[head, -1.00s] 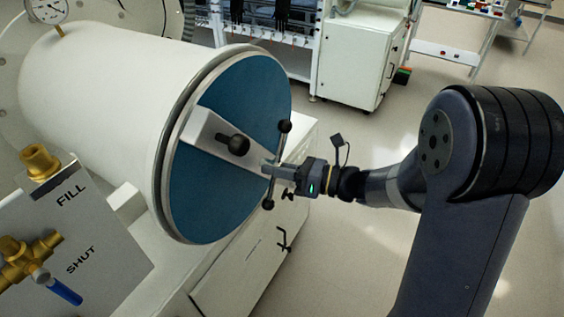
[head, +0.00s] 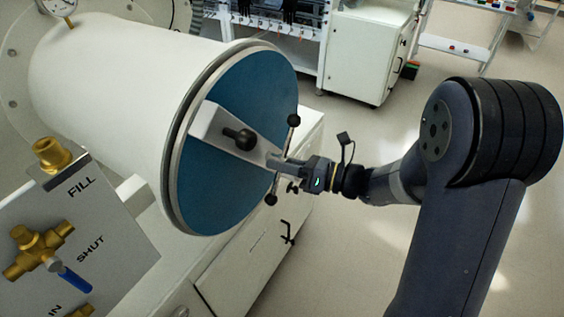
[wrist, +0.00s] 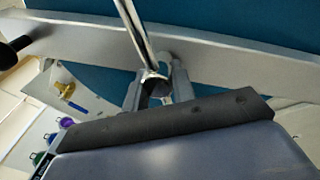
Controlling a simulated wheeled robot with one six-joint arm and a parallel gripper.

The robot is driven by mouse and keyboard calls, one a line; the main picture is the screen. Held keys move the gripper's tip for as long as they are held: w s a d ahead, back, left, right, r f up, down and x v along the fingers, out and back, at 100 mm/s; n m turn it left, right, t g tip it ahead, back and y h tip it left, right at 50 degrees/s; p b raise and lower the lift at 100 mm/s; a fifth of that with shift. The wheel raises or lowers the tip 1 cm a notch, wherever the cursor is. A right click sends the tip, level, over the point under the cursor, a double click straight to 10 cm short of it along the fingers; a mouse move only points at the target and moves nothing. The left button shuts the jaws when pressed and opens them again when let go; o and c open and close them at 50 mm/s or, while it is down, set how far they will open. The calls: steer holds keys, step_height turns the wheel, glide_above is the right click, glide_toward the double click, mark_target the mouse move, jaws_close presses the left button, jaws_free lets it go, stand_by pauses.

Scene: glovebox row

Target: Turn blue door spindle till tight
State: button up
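The blue door (head: 225,185) closes the end of a white cylinder, with a grey crossbar (head: 212,125) across it. The door's spindle has a thin metal cross handle with black ball ends (head: 294,120), standing steeply, slightly tilted. My gripper (head: 281,162) is at the middle of this handle, in front of the crossbar. In the wrist view a shiny handle rod (wrist: 133,25) runs down between the two fingers (wrist: 157,88), which appear closed around it at the spindle. The spindle's thread is hidden.
A black knob (head: 240,138) sticks out of the crossbar, left of my gripper. A valve panel (head: 110,235) marked FILL and SHUT stands at the lower left. A white cabinet (head: 365,55) is behind, with open floor to the right.

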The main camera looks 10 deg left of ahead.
steer(key=shift+o, duration=0.4)
steer(key=shift+d, duration=0.1)
steer(key=s+d+b, duration=0.1)
steer(key=d+b, duration=0.1)
steer(key=d, duration=0.8)
steer(key=shift+s+d+b, duration=0.15)
steer(key=shift+d+b, duration=0.15)
steer(key=shift+a, duration=0.15)
steer(key=a+p, duration=0.1)
steer(key=a, duration=0.2)
steer(key=w+a, duration=0.1)
steer(key=a, duration=0.3)
steer(key=a+p, duration=0.1)
steer(key=a, duration=0.2)
steer(key=shift+w+a+r+p, duration=0.1)
steer(key=shift+w+a+p, duration=0.05)
steer(key=shift+a+p, duration=0.15)
